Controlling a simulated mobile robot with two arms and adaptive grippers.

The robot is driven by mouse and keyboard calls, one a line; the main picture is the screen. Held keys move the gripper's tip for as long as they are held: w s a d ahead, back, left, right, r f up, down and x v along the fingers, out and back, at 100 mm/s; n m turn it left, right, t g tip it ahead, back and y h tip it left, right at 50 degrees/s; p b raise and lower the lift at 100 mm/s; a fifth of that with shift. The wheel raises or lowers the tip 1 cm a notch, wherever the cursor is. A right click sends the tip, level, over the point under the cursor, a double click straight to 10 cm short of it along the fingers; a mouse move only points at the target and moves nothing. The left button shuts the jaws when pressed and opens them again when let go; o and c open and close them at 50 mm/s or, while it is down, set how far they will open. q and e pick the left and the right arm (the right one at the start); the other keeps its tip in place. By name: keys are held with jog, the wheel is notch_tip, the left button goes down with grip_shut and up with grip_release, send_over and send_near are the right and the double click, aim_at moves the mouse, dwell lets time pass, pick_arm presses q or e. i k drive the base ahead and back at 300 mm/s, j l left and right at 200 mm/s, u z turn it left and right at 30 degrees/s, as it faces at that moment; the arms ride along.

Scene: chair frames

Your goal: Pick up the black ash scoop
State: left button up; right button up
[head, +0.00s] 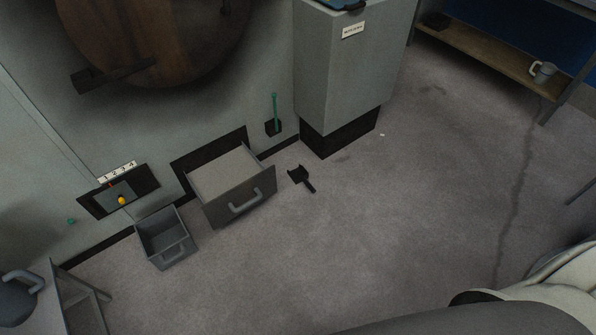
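The black ash scoop (298,175) lies on the grey floor, just right of an open grey drawer (240,195). Its wide pan points up and left in the picture and its short handle points down and right. Nothing touches it from above. Neither of my grippers shows in the head view, so their state is hidden. Parts of my own body fill the lower right corner, far from the scoop.
A grey pedestal cabinet (350,75) stands behind and right of the scoop. A green-handled tool (275,112) is at the wall. A shelf (490,55) holds a mug (543,71). The floor at centre right is clear.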

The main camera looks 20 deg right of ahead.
aim_at(299, 175)
jog(key=i+l+u, duration=0.3)
jog(key=l, duration=0.3)
jog(key=i+l+u, duration=0.1)
jog(key=i+l, duration=0.15)
jog(key=i+l+u, duration=0.15)
jog(key=l, duration=0.3)
jog(key=i+l+u, duration=0.15)
jog(key=l, duration=0.2)
jog(key=i+l+u, duration=0.15)
jog(key=l, duration=0.2)
jog(key=k, duration=0.05)
